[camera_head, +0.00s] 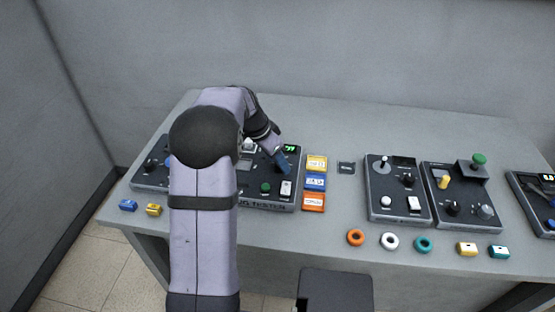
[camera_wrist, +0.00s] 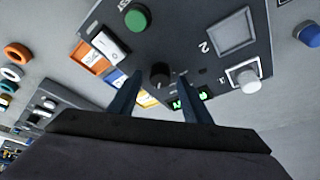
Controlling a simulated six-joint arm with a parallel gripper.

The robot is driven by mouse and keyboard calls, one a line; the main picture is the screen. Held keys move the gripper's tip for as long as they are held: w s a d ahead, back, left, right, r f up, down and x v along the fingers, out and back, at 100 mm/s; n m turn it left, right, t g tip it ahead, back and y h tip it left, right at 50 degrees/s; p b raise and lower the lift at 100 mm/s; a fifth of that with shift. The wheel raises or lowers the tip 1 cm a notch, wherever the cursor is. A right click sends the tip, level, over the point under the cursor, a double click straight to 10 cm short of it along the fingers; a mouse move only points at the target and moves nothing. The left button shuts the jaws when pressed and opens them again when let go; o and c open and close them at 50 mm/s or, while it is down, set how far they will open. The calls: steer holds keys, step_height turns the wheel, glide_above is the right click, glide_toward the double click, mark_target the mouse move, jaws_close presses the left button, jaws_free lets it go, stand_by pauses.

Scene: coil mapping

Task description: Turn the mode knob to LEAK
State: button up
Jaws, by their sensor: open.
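The dark tester panel (camera_head: 268,206) lies on the left part of the table, partly hidden by my arm. In the wrist view, a black round knob (camera_wrist: 160,72) on this panel (camera_wrist: 185,45) appears between my two fingertips, near a small green-lit display (camera_wrist: 188,101). My gripper (camera_wrist: 160,80) is open, one finger to each side of the knob; contact cannot be told. In the head view my gripper (camera_head: 283,160) is over the panel's right part and hides the knob. The knob's pointer and the LEAK marking cannot be read.
Near the knob are a green button (camera_wrist: 137,18), a white rocker switch (camera_wrist: 109,45) and a white knob (camera_wrist: 245,78). Labelled yellow (camera_head: 316,163), blue (camera_head: 315,182) and orange (camera_head: 313,202) blocks stand right of the panel. Other control panels (camera_head: 398,212) lie farther right.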

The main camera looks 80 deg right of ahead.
steer(key=c, duration=1)
steer(key=shift+c, duration=0.2)
steer(key=shift+n, duration=0.4)
steer(key=n, duration=0.1)
steer(key=n+t+h+p, duration=0.1)
steer(key=n, duration=0.1)
steer(key=shift+s+r, duration=0.15)
steer(key=shift+s, duration=0.05)
steer(key=n+t+p, duration=0.1)
steer(key=n+p, duration=0.1)
steer(key=n, duration=0.1)
steer(key=shift+s, duration=0.1)
steer(key=shift+n+t+p, duration=0.5)
steer(key=shift+n+p, duration=0.1)
steer(key=shift+n, duration=0.3)
